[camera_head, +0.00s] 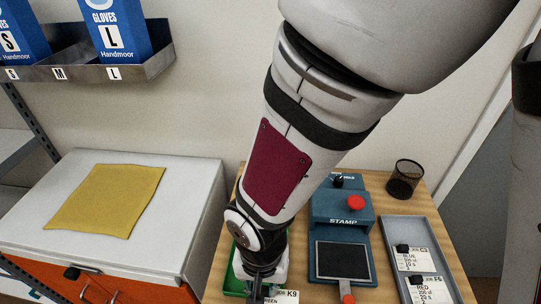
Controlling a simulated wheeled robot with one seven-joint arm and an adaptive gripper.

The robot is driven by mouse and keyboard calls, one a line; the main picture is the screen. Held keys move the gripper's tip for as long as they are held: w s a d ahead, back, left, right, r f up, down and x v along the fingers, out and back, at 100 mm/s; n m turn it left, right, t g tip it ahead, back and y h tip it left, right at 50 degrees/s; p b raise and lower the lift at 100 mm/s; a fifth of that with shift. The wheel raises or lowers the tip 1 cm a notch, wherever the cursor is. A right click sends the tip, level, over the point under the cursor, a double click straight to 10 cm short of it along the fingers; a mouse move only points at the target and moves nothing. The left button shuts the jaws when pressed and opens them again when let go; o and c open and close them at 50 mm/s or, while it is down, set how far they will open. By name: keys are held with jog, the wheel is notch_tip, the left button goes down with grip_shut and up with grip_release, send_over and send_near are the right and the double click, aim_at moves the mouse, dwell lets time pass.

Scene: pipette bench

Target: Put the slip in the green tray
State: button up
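A white slip (289,297) marked K9 and GREEN shows at the bottom edge of the head view, partly cut off and partly behind my gripper. The green tray (237,285) is mostly hidden behind my arm; its left side shows. My gripper (262,284) points down over the tray, right at the slip. The fingertips are small and dark here, so I cannot tell whether they are open or shut on the slip, or whether the slip rests on anything.
A blue STAMP device (341,219) with a red knob and dark pad stands right of my arm. A grey tray (389,226) holds slips marked BLUE and RED. A black mesh cup (404,180) stands behind. A white-topped cabinet (190,190) with a yellow cloth (106,199) is left.

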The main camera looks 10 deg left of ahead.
jog(key=w+a, duration=0.2)
jog(key=w, duration=0.2)
jog(key=w+a+f, duration=0.1)
jog(key=w+a, duration=0.1)
jog(key=w, duration=0.3)
jog(key=w+a, duration=0.1)
jog(key=w, duration=0.4)
jog(key=shift+w+a+f, duration=0.1)
jog(key=shift+a+f, duration=0.1)
jog(key=shift+a, duration=0.2)
jog(key=shift+w, duration=0.1)
jog(key=shift+f, duration=1.75)
jog(key=shift+f, duration=0.15)
jog(key=o, duration=0.9)
notch_tip(320, 180, up, 12)
jog(key=shift+r, duration=0.15)
